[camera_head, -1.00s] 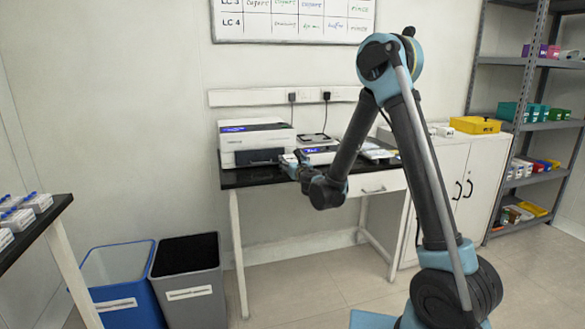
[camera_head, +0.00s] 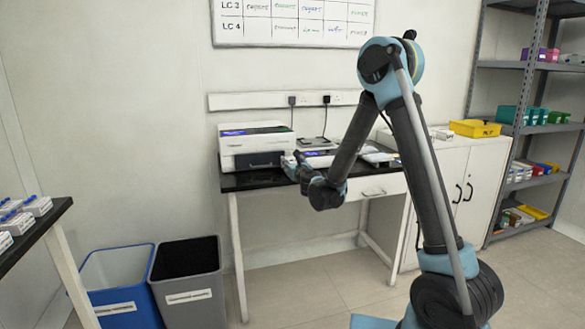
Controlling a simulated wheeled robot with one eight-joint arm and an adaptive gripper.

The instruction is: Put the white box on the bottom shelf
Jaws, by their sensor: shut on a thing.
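My gripper (camera_head: 293,163) is at the front of the black bench top, just right of the printer. It is small and partly hidden by my own wrist, and it is shut on a small pale thing that I take for the white box; its outline is not clear. The grey metal shelf rack stands at the far right. Its bottom shelf (camera_head: 497,236) is near the floor and holds several small boxes and a yellow tray (camera_head: 533,212). My gripper is far to the left of the rack.
A white printer (camera_head: 255,146) stands on the black bench (camera_head: 250,180). A white cabinet (camera_head: 470,185) with a yellow tray (camera_head: 475,128) on top stands between bench and rack. Blue (camera_head: 118,285) and grey (camera_head: 188,282) bins are at lower left. Floor before the cabinet and rack is clear.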

